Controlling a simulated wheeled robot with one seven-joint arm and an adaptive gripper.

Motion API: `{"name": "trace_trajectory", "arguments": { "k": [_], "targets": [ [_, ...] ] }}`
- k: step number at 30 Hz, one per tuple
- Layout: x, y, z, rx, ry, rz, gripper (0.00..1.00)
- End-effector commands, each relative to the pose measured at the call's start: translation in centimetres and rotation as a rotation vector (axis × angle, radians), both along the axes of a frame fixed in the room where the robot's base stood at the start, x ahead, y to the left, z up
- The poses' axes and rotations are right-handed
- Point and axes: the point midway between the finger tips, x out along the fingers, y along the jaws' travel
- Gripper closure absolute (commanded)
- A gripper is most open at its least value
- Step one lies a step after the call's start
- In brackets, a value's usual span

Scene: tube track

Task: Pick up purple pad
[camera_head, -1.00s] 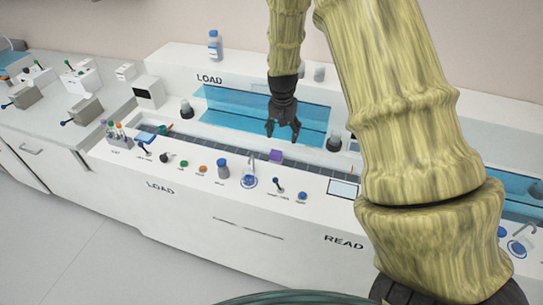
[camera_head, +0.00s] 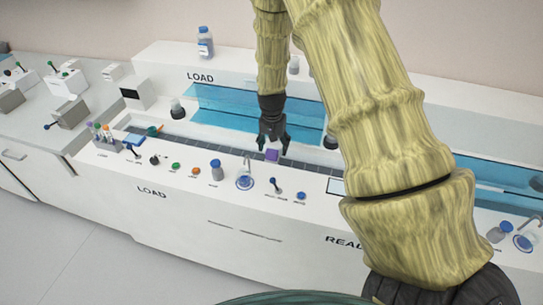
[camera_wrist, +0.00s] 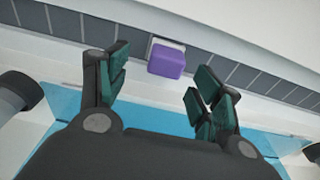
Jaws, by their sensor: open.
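The purple pad (camera_head: 272,155) is a small purple block on the dark tiled track of the white bench. In the wrist view the purple pad (camera_wrist: 167,60) sits on a small pale base, beyond and between my fingertips. My gripper (camera_head: 273,146) is directly over it in the head view, fingers pointing down. In the wrist view my gripper (camera_wrist: 160,80) is open and empty, with one finger to each side of the pad. I cannot tell the exact height gap to the pad.
The tiled track (camera_head: 215,152) runs along the bench. A small tap with a blue basin (camera_head: 245,182) is near. A blue window (camera_head: 225,108) stands behind. A rack of tubes (camera_head: 104,138) is at left.

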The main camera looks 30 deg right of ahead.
Motion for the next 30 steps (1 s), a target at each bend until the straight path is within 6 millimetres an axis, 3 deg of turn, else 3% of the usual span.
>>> {"name": "trace_trajectory", "arguments": {
  "k": [5, 18, 29, 30],
  "targets": [
    [0.1, 0.1, -0.6, 0.000, 0.001, 0.000, 0.34],
    [0.9, 0.2, -4.7, 0.000, 0.000, 0.000, 0.34],
    [0.9, 0.2, -5.3, -0.001, -0.001, 0.000, 0.34],
    [0.9, 0.2, -5.3, -0.001, -0.001, 0.000, 0.39]
  ]
}}
